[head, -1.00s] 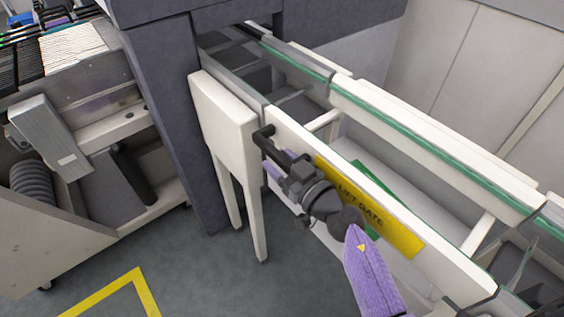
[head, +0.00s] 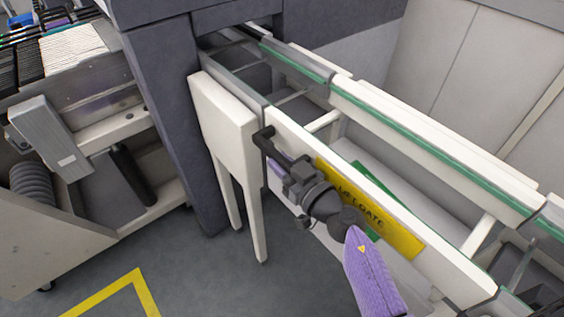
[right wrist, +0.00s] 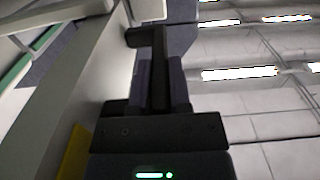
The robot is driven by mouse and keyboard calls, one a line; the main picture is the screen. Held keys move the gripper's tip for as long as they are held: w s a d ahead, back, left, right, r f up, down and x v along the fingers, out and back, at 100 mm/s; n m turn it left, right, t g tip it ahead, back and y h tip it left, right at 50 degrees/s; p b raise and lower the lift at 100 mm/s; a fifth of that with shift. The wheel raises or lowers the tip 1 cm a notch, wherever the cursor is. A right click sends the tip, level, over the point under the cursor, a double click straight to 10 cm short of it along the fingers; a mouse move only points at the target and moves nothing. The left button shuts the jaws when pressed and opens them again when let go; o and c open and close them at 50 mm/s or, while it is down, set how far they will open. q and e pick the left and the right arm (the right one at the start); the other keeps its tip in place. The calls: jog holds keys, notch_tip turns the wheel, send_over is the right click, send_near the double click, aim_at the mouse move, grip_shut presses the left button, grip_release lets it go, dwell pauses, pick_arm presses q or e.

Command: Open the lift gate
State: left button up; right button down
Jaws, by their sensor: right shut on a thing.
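The lift gate (head: 292,131) is a long white panel with a yellow label (head: 405,240) reading "LIFT GATE", partly covered by my right arm. It lies level in line with the conveyor. A black handle (head: 264,138) sticks out near the gate's left end. My right gripper (head: 279,163) is at this handle, its fingers shut on it. In the right wrist view, the black handle (right wrist: 159,65) runs between the two fingers, beside the pale gate face (right wrist: 75,95). My left gripper is not in view.
A white post with legs (head: 226,115) stands just left of the gate, beside a dark grey frame (head: 170,90). A feeder trolley (head: 85,125) is at the left. The conveyor's far rail (head: 430,145) runs behind the gate. The floor in front is clear, with a yellow line.

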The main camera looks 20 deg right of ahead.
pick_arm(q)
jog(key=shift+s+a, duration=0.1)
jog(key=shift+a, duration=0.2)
pick_arm(e)
jog(key=shift+r, duration=0.1)
dwell(0.4)
